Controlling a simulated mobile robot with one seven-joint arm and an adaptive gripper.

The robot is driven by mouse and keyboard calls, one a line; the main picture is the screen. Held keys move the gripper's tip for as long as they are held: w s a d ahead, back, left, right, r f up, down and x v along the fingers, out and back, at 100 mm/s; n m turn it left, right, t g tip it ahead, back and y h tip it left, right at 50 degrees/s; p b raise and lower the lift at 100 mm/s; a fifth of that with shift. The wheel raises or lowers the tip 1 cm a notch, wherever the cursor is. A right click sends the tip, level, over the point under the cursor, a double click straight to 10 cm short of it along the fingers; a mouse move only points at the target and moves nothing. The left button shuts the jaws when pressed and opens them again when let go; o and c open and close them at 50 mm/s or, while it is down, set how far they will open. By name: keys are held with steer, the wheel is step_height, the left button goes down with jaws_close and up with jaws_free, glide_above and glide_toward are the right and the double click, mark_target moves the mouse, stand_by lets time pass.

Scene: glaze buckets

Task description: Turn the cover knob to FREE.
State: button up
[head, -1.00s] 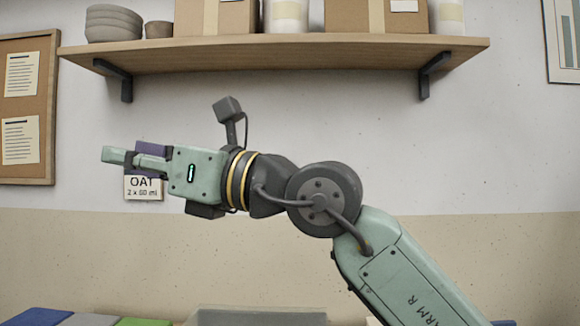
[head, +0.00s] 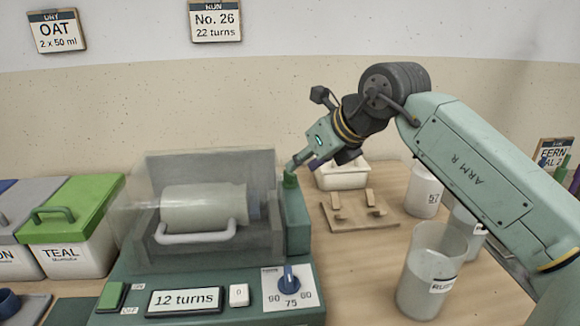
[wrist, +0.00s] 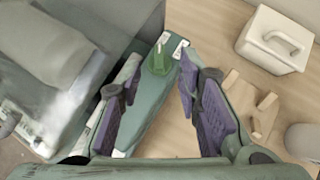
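The cover knob (head: 290,179) is a small green knob on top of the green post (head: 297,225) at the right end of the mill. It also shows in the wrist view (wrist: 158,62), with two small white labels beyond it, too small to read. My gripper (head: 297,166) is just above the knob in the head view. In the wrist view my gripper (wrist: 163,95) is open, its purple pads apart and nothing between them, with the knob ahead of the gap. The clear cover (head: 140,200) is down over the pale jar (head: 203,206).
The mill's front has a blue dial (head: 290,280), a "12 turns" display (head: 185,301) and a green switch (head: 112,296). A wooden stand (head: 360,212), a white lidded box (head: 342,175) and a clear beaker (head: 430,275) are to the right. A green TEAL bin (head: 72,225) is left.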

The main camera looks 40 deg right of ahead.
mark_target(290, 179)
steer(key=x, duration=0.6)
steer(key=shift+p, duration=0.4)
steer(key=shift+r, duration=0.1)
steer(key=shift+c, duration=0.3)
steer(key=shift+a, duration=0.15)
jaws_close()
